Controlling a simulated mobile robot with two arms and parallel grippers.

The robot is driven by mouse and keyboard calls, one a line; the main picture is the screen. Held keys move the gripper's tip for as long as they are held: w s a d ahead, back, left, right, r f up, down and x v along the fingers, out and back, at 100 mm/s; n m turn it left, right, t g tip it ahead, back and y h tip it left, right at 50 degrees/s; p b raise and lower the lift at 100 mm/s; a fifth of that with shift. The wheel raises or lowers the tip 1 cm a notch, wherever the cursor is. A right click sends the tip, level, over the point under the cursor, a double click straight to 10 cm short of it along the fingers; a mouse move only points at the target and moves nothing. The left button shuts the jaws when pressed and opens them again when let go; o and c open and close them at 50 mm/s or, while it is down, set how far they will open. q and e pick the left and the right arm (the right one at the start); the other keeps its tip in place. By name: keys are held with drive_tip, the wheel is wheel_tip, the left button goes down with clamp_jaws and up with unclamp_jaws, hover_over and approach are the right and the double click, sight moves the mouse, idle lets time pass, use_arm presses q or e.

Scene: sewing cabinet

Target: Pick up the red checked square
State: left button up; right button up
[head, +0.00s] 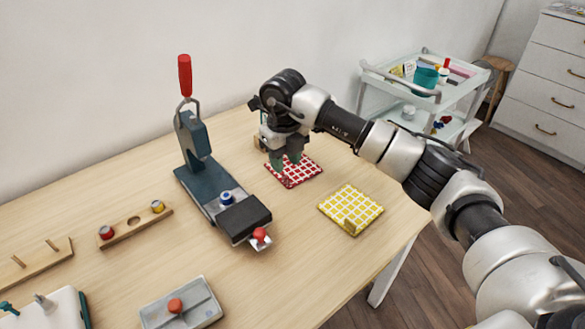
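The red checked square (305,173) lies flat on the wooden table, right of the dark press. Its far left part is hidden by my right gripper (285,160). That gripper points down over the square's far left edge, its two greenish fingertips apart. The picture does not show whether the fingertips touch the cloth. My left gripper is not in view.
A yellow checked square (352,208) lies to the right of the red one. The press (215,190) with its red-handled lever stands close on the left. Wooden spool racks (133,224) and a grey box (180,306) are further left and nearer. A white cart (395,82) stands beyond the table.

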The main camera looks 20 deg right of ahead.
sight(285, 175)
wheel_tip(285, 175, down, 4)
drive_tip(key=shift+f, duration=0.2)
clamp_jaws()
drive_tip(key=shift+r, duration=0.1)
drive_tip(key=shift+r, duration=0.15)
